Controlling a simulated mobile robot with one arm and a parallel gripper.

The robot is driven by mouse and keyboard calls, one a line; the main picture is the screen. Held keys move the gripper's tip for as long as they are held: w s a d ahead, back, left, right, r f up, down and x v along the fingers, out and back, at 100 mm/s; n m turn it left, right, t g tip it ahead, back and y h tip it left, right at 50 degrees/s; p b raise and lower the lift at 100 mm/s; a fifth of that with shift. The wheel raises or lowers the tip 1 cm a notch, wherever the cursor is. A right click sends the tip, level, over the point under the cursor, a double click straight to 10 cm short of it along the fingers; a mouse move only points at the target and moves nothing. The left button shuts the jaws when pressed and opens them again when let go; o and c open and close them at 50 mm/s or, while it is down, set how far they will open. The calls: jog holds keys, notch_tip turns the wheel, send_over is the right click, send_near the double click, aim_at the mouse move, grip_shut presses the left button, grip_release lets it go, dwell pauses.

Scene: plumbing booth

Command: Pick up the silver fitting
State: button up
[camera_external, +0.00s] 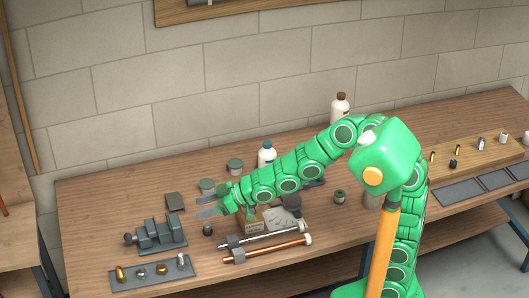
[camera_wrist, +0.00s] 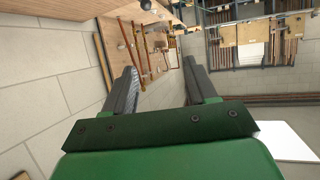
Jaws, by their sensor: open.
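My gripper (camera_external: 207,205) is open and empty, held above the left part of the workbench, its fingers pointing left. In the wrist view, the two dark fingers (camera_wrist: 160,85) are apart with nothing between them. A grey tray (camera_external: 152,284) at the bench's front left holds small brass and silver fittings in a row. A silver fitting (camera_external: 182,262) stands at its right end, and a rounder silvery piece (camera_external: 141,272) sits further left. Another silvery fitting (camera_external: 481,143) stands on the wooden block (camera_external: 440,150) at the right. I cannot tell which one is meant. The wrist view shows none of them clearly.
A grey vise (camera_external: 160,236) stands just behind the tray. A silver pipe (camera_external: 265,236) and a copper pipe (camera_external: 265,250) lie right of it. Jars, a white bottle (camera_external: 266,154) and a small box (camera_external: 254,227) are near my arm. The bench's front left corner has some bare wood.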

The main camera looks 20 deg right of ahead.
send_near(183, 254)
jog(key=shift+s+x, duration=0.25)
jog(key=shift+x, duration=1.6)
jog(key=shift+s+x, duration=0.2)
jog(key=shift+x, duration=1.65)
jog(key=shift+w+x, duration=0.15)
jog(key=shift+x, duration=1.25)
jog(key=shift+w+x, duration=0.15)
jog(key=shift+x, duration=1.25)
jog(key=shift+d, duration=0.1)
grip_shut()
